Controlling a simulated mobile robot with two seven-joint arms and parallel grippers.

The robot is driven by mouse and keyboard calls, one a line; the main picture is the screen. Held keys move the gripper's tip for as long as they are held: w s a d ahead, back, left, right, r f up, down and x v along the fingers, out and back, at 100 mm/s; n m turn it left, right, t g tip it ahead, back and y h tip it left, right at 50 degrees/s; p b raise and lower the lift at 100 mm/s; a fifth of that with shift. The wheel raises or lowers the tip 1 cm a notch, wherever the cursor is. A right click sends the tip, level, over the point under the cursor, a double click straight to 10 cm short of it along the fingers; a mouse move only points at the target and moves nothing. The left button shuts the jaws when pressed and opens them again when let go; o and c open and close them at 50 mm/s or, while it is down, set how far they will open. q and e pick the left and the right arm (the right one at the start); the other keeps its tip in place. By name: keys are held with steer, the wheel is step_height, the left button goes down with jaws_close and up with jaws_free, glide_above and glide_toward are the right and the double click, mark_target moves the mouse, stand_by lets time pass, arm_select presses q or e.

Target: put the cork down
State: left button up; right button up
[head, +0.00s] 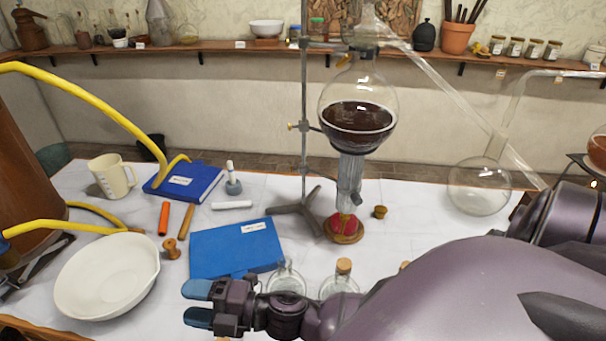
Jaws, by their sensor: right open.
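A small brown cork (380,211) lies on the white-topped table, right of the burner base and apart from my grippers. A second cork (344,266) sits in the neck of a glass flask (338,285) near the front. Part of another cork-like top (404,265) shows just above my right arm, which hides what is below it. My right gripper (192,304) reaches in from the right, with its blue fingertips pointing left. It is open, and nothing shows between its fingers. It is over the front of the table, right of the white bowl. My left gripper is not in view.
A white bowl (107,278), a blue book (236,247) and a clear flask (286,279) surround my right gripper. A stand (304,130) holds a round flask of dark liquid (358,120) over a red-topped burner (343,227). A large empty glass flask (480,187) stands farther right.

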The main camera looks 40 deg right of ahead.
steer(key=s+d+f+m+h, duration=0.3)
steer(key=d+f+m+h, duration=0.1)
steer(key=m, duration=0.3)
steer(key=s+d+f+m+g+h, duration=0.1)
steer(key=s+d+f+m+h, duration=0.3)
steer(key=d+f+m, duration=0.2)
steer(key=s+d+f+m+g+h, duration=0.1)
steer(key=s+d+f+m+h, duration=0.2)
steer(key=m, duration=0.6)
steer(key=shift+s+d+f+h, duration=0.1)
steer(key=shift+d+f+h, duration=0.5)
steer(key=shift+d, duration=0.3)
steer(key=shift+s+d+f+h, duration=0.1)
steer(key=shift+d+f+h, duration=0.4)
steer(key=shift+d+f, duration=0.3)
steer(key=shift+s+d+f+g, duration=0.1)
steer(key=shift+s+d+g, duration=0.05)
steer(key=shift+s+g, duration=0.15)
